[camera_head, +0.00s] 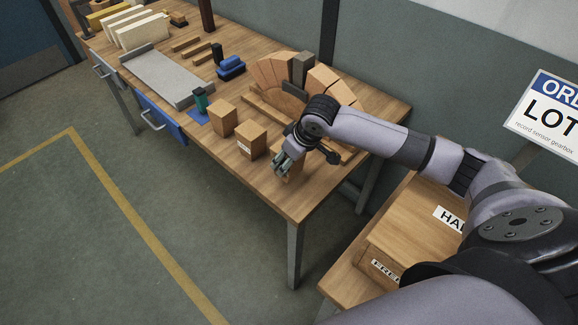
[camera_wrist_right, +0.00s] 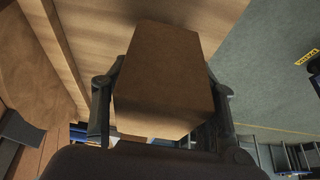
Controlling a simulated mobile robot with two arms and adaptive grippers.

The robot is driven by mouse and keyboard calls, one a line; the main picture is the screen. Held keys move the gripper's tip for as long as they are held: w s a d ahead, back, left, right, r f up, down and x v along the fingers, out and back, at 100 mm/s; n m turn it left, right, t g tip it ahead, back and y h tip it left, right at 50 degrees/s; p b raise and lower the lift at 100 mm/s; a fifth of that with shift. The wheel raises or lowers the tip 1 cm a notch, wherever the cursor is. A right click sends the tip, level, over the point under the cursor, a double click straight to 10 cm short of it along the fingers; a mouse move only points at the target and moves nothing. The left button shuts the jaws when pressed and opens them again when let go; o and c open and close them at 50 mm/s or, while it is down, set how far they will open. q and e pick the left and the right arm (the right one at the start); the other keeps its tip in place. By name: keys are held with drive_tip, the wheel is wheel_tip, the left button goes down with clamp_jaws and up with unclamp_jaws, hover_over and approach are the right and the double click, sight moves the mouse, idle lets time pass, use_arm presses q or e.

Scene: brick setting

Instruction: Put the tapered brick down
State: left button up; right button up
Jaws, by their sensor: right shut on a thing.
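The tapered brick (camera_wrist_right: 165,75), a tan-brown block, is between the fingers of my right gripper (camera_wrist_right: 160,115) in the right wrist view. In the head view my right gripper (camera_head: 284,163) points down at the near right part of the workbench, and a small part of the brick (camera_head: 294,174) shows beside its fingers. I cannot tell whether the brick touches the tabletop. My left gripper is in neither view.
Two similar bricks (camera_head: 252,140) (camera_head: 222,118) stand left of my right gripper near the bench's front edge.

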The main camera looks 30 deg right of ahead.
wheel_tip(320, 180, down, 3)
drive_tip(key=shift+r, duration=0.1)
drive_tip(key=shift+f, duration=0.3)
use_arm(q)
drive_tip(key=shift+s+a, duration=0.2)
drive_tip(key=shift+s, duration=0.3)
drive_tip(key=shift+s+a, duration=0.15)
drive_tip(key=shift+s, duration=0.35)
use_arm(e)
drive_tip(key=shift+f, duration=0.15)
drive_tip(key=o, duration=1.4)
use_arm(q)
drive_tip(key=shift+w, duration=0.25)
